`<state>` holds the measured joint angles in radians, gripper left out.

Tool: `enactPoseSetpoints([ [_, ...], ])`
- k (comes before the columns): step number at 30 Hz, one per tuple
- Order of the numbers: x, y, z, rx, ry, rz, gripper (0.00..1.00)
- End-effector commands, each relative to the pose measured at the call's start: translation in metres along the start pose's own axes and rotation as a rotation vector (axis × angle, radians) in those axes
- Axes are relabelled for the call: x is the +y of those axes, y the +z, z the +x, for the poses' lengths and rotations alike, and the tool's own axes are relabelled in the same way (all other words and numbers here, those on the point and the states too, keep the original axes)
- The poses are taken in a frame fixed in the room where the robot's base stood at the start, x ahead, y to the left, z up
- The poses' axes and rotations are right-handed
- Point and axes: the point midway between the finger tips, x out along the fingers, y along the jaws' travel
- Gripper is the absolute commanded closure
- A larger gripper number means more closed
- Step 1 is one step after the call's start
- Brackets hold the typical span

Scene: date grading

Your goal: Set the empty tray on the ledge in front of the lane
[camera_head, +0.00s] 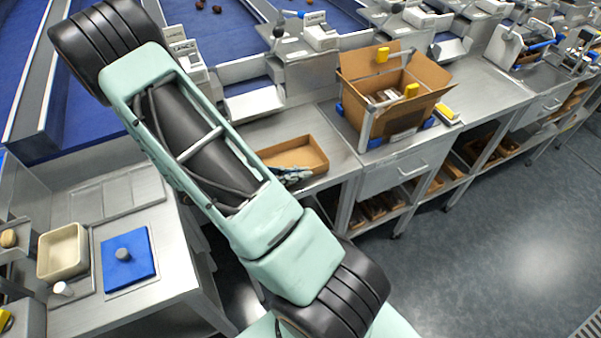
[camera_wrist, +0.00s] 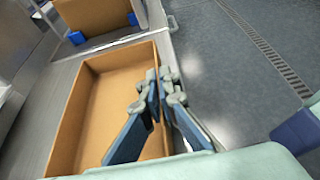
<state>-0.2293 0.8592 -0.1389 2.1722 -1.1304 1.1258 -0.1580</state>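The empty tray (camera_head: 305,147) is a shallow brown cardboard tray on the steel bench, partly hidden behind my arm in the head view. In the wrist view the tray (camera_wrist: 100,110) fills the left middle, and its floor is bare. My gripper (camera_wrist: 158,88) is at the tray's right wall, one finger inside and one outside, with the fingertips close together on the wall. In the head view my gripper (camera_head: 292,176) shows small at the tray's front edge. The blue lane (camera_head: 215,40) lies behind the bench; the ledge in front of it is partly hidden by my arm.
A taller open cardboard box (camera_head: 420,115) stands in a holder to the right of the tray. At the left, a side bench carries a cream bin (camera_head: 63,252) and a blue square lid (camera_head: 128,262). Grey floor (camera_head: 480,240) is clear at the right.

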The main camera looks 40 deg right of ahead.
Motion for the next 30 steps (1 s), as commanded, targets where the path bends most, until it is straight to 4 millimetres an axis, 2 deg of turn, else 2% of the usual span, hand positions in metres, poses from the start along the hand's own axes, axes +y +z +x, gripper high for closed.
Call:
enactPoseSetpoints([
  [9,0.0,-0.004,0.002,-0.001,0.0,0.0,1.0],
  [15,0.0,-0.002,0.001,0.0,-0.001,0.0,0.78],
  [26,0.0,0.003,-0.001,0.0,-0.001,0.0,0.78],
  [30,0.001,-0.001,-0.022,0.002,0.004,0.002,0.78],
])
